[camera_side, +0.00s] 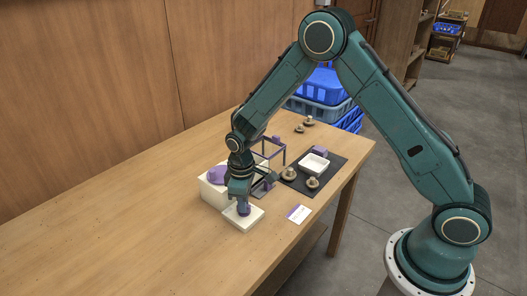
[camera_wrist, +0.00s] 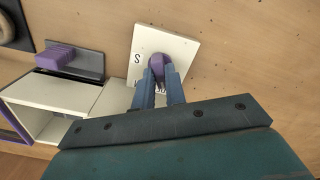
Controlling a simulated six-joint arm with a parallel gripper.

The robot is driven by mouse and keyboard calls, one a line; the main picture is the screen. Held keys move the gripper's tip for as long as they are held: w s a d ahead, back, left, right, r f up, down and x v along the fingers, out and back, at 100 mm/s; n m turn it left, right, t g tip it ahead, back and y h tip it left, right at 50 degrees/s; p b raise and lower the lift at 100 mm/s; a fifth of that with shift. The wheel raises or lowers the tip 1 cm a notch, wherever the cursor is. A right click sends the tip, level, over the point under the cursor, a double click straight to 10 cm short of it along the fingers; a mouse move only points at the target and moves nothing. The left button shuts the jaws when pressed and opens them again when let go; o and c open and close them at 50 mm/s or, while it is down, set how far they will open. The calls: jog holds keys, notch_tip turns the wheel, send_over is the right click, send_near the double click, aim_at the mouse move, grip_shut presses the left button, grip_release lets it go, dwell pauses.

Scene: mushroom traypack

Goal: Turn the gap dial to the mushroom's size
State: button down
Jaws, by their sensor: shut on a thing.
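The gap dial is a purple knob (camera_wrist: 157,62) on a white plate (camera_wrist: 180,42). In the side view the plate (camera_side: 250,223) lies on the table near the front of a white machine. My gripper (camera_wrist: 159,74) is shut on the knob, one blue finger on each side, pointing down at it in the side view (camera_side: 243,208). An S shows on the plate left of the knob; other marks are partly hidden by the fingers. I cannot tell which mark the knob points to. Brown mushrooms (camera_side: 312,183) sit on and beside a dark mat (camera_side: 331,181).
The white machine (camera_side: 212,194) with a purple disc (camera_side: 218,174) and purple frame (camera_side: 282,156) stands just behind the dial. A white tray (camera_side: 314,165) is on the mat. A small card (camera_side: 299,214) lies right of the dial. Blue crates (camera_side: 320,88) stand beyond the table. The left tabletop is clear.

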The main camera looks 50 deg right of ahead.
jog(key=shift+m, duration=0.4)
jog(key=m, duration=1)
jog(key=shift+m, duration=0.3)
jog(key=c, duration=1.4)
grip_release()
jog(key=shift+c, duration=0.2)
jog(key=shift+r, duration=0.2)
notch_tip(320, 180, up, 14)
jog(key=shift+f, duration=0.25)
